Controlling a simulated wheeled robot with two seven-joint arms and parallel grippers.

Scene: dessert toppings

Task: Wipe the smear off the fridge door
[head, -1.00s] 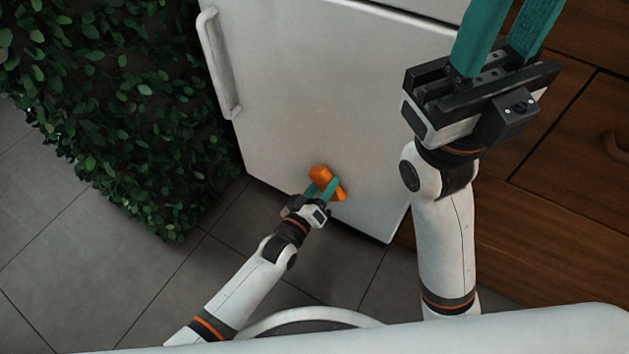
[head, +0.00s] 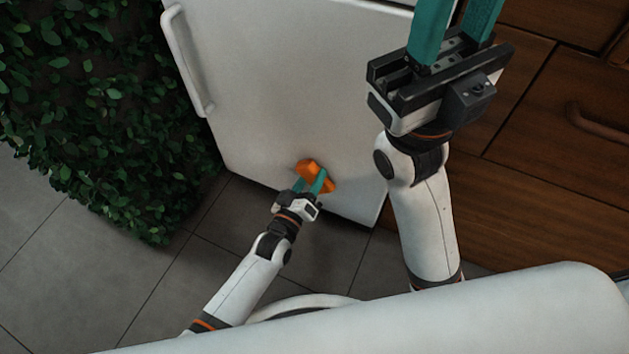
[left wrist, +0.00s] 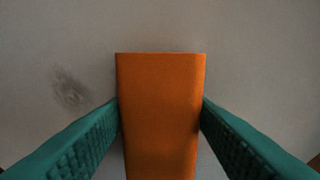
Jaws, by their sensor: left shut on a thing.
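The white fridge door (head: 290,90) fills the middle of the head view. My left gripper (head: 312,182) is shut on an orange block, which looks like a sponge (head: 309,167), low on the door. In the left wrist view the sponge (left wrist: 160,115) is held between both green fingers, with the pale door behind it. A faint grey smear (left wrist: 70,90) lies on the door to the left of the sponge, apart from it. I cannot make out the smear in the head view. My right gripper (head: 458,30) is raised at the upper right, its fingers apart and tips cut off.
A leafy green hedge (head: 95,110) stands left of the fridge. The door handle (head: 187,62) runs along the door's left edge. Wooden drawers (head: 545,150) stand on the right. Grey floor tiles (head: 120,270) are clear at the lower left.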

